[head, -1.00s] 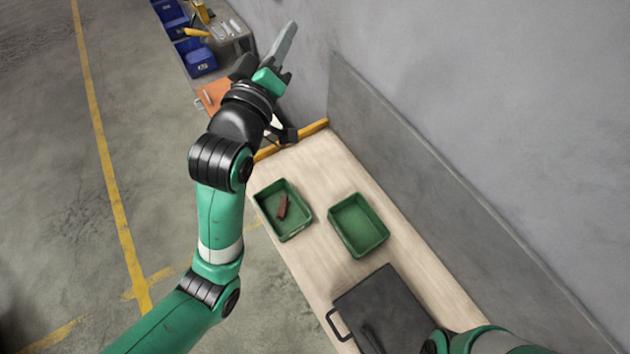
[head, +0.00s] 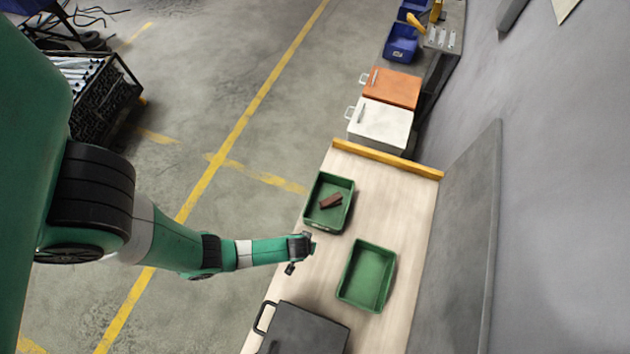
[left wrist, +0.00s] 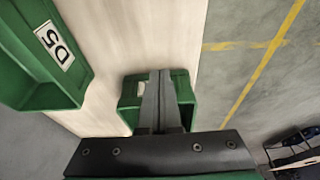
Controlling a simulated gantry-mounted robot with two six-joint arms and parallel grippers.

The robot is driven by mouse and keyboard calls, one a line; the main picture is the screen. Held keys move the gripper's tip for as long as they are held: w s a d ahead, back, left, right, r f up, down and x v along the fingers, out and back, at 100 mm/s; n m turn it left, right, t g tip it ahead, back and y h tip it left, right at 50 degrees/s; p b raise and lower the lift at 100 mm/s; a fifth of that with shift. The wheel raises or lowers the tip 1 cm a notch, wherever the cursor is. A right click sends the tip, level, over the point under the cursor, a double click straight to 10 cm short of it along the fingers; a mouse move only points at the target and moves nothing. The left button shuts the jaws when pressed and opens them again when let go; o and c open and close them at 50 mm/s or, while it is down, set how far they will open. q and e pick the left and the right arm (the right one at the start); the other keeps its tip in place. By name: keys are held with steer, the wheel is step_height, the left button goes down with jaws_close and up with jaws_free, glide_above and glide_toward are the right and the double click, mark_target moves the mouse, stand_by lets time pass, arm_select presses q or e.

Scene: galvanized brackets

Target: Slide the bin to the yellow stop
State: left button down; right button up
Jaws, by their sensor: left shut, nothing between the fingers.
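Two green bins stand on the pale wooden bench. One bin (head: 347,217) holds a reddish-brown block (head: 331,201) and sits by the floor-side edge, short of the yellow stop (head: 388,159), with bare bench between them. The other bin (head: 366,277) is empty and sits farther from the stop, nearer the wall. My left gripper (head: 308,247) is low at the bench edge, beside the near end of the block's bin. In the left wrist view its shut, empty fingers (left wrist: 160,100) overlap a green bin (left wrist: 184,88); contact cannot be told. My right gripper is out of view.
A dark grey case (head: 304,330) with a handle lies at the near end of the bench. White (head: 381,125) and orange (head: 391,87) boxes stand beyond the stop. A grey panel (head: 455,240) and the wall bound the right. A bin labelled D5 (left wrist: 50,60) shows in the wrist view.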

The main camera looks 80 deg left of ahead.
arm_select(q)
steer(key=b+x, duration=1)
steer(key=shift+f, duration=0.25)
steer(key=w+a, duration=0.2)
steer(key=shift+a+r, duration=0.35)
steer(key=shift+r, duration=0.05)
steer(key=shift+w+a, duration=0.1)
steer(key=shift+a, duration=0.15)
